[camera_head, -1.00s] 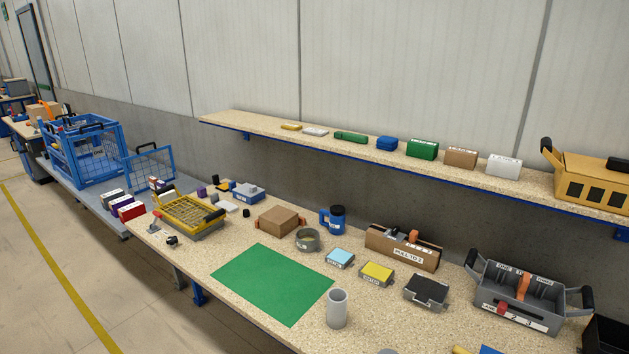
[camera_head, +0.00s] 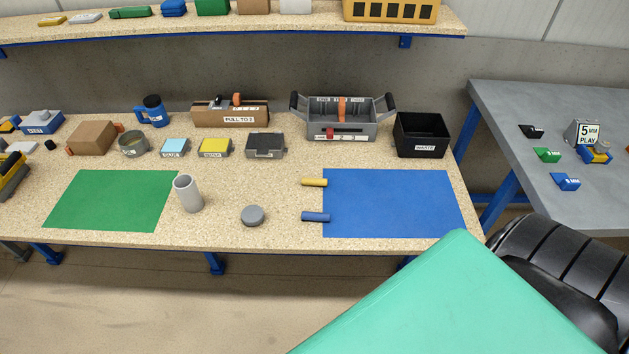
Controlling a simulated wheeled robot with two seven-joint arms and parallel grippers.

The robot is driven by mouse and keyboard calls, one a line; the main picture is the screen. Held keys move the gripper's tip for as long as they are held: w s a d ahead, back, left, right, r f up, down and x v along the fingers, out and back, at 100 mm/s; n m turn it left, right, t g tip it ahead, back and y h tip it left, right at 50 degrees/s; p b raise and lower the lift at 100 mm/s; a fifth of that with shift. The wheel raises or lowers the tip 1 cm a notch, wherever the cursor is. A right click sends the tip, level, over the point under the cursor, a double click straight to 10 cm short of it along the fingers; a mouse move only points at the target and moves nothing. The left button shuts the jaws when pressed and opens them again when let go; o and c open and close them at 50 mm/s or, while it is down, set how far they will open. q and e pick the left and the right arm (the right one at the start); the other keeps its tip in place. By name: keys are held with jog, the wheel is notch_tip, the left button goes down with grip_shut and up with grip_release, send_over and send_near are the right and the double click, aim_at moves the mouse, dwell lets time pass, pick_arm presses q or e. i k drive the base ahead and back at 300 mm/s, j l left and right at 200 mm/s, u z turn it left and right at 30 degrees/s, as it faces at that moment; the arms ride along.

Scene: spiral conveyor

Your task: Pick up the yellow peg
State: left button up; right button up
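The yellow peg (camera_head: 314,182) lies on its side on the speckled workbench, its right end at the left edge of the blue mat (camera_head: 392,203). A blue peg (camera_head: 316,217) lies parallel to it, nearer the front edge. A large teal surface (camera_head: 462,305) and a black ribbed part (camera_head: 555,275) fill the lower right, close to the camera; I cannot tell for sure what they belong to. Neither of my grippers shows in the view.
A grey upright tube (camera_head: 188,195) and a grey round cap (camera_head: 253,215) stand left of the pegs. Behind are a grey divided tote (camera_head: 345,120), a black waste bin (camera_head: 421,135) and small boxes. A green mat (camera_head: 112,200) lies left. A grey table (camera_head: 590,120) stands right.

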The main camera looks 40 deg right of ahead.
aim_at(305, 181)
jog(key=l+z, duration=0.15)
jog(key=z, duration=0.25)
jog(key=l+z, duration=0.2)
jog(key=z, duration=0.2)
jog(key=i+l+z, duration=0.1)
jog(key=z, duration=0.3)
jog(key=i+l+z, duration=0.1)
jog(key=z, duration=0.35)
jog(key=i+l, duration=0.2)
jog(key=l, duration=0.1)
